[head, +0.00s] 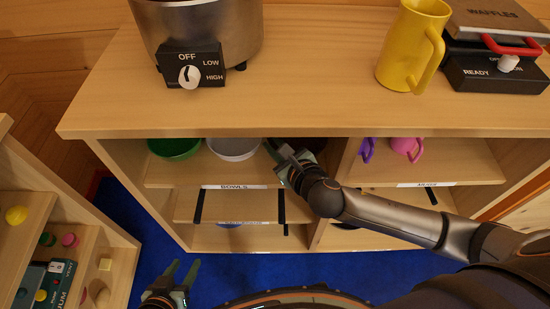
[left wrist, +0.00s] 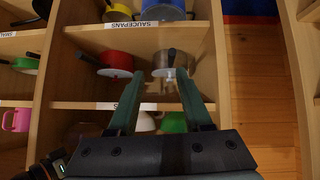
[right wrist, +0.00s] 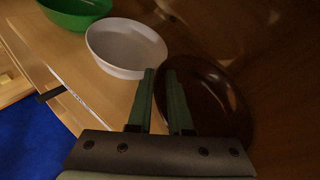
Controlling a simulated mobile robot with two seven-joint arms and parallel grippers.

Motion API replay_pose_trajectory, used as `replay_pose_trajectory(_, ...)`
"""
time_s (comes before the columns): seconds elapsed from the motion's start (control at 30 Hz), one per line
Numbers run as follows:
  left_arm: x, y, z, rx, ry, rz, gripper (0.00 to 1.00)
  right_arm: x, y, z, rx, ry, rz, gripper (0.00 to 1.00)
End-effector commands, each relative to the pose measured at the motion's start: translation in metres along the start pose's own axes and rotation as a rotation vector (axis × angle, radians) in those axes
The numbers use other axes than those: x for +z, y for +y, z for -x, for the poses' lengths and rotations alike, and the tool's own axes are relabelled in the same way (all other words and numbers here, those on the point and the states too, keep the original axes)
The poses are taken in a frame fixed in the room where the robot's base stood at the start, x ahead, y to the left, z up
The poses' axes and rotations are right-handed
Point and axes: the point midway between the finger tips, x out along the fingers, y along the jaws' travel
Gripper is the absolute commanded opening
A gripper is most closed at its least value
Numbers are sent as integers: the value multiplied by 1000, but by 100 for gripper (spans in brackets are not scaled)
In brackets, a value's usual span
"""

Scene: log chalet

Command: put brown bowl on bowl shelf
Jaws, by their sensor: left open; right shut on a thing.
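The brown bowl (right wrist: 212,95) is in the right wrist view, its near rim between the fingers of my right gripper (right wrist: 162,75). That gripper is shut on the rim.
A green bowl (head: 175,148) sits left of the white bowl on the shelf. The countertop (head: 320,70) overhangs it, and a vertical divider (head: 336,175) separates it from the mug shelf (head: 430,170). A low side shelf (head: 90,235) stands at the left.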

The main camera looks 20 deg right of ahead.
Motion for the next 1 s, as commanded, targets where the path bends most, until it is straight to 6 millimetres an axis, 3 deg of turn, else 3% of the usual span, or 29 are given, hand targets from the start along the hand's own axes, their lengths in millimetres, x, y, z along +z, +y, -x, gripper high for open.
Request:
replay_pose_trajectory(0.2, 15, -2, -13, -2, -2, -1, 50, -12, -3, -14, -3, -5, 1, 0)
replay_pose_trajectory(0.23, 10, -5, -9, -8, 12, -8, 50, -10, -3, -12, -2, -4, 0, 0)
replay_pose_trajectory(0.3, -19, -11, -5, -24, 114, -38, 50, -12, -2, -13, -2, -4, 0, 0)
replay_pose_trajectory(0.63, -106, -18, 14, -52, 454, -135, 50, -23, 1, -16, -2, -3, 1, 0)
replay_pose_trajectory(1.0, -187, -10, 67, -65, 832, -250, 50, -32, 4, -20, -2, -3, 0, 0)
